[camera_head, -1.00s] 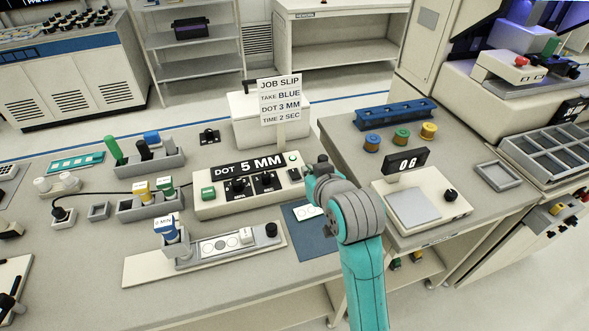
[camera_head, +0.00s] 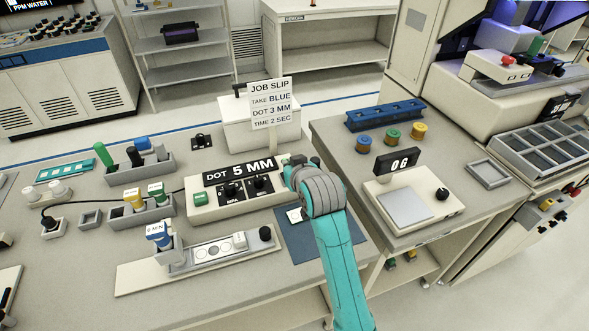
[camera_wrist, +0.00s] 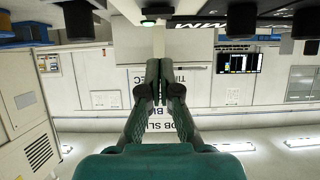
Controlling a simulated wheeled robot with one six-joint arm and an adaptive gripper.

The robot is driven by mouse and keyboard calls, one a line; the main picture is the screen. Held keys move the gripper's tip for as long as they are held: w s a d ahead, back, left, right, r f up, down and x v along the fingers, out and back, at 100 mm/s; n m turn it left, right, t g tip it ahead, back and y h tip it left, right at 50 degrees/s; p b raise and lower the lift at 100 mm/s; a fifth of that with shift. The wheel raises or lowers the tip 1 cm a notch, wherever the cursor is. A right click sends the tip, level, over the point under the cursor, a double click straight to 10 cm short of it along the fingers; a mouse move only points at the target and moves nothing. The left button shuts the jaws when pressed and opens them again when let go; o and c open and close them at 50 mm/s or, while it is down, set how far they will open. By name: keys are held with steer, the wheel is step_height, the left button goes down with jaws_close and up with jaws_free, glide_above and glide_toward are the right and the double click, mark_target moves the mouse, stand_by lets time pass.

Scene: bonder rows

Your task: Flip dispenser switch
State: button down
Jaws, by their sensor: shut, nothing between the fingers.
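The dispenser (camera_head: 240,208) is a pale box on the bench with a black "DOT 5 MM" sign (camera_head: 239,169), a green button (camera_head: 200,198) and two black knobs. My gripper (camera_head: 291,168) is over its right end, pointing away from me. In the wrist view, which is upside down, my gripper (camera_wrist: 151,68) has its dark fingers together and holds nothing. In the head view my gripper hides the switch, and contact cannot be told.
The job slip (camera_head: 270,103) stands behind the dispenser and reads blue, 3 mm, 2 sec. A blue mat (camera_head: 318,246) lies under my arm. A syringe fixture (camera_head: 205,256) stands in front. A scale (camera_head: 404,206) reading 0 G is to the right.

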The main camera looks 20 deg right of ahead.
steer(key=shift+s+f, duration=0.3)
steer(key=shift+f, duration=0.6)
steer(key=shift+s+f, duration=0.3)
steer(key=shift+f, duration=0.6)
steer(key=shift+s+f, duration=0.15)
steer(key=shift+f, duration=0.3)
steer(key=shift+r, duration=0.15)
steer(key=shift+r, duration=0.8)
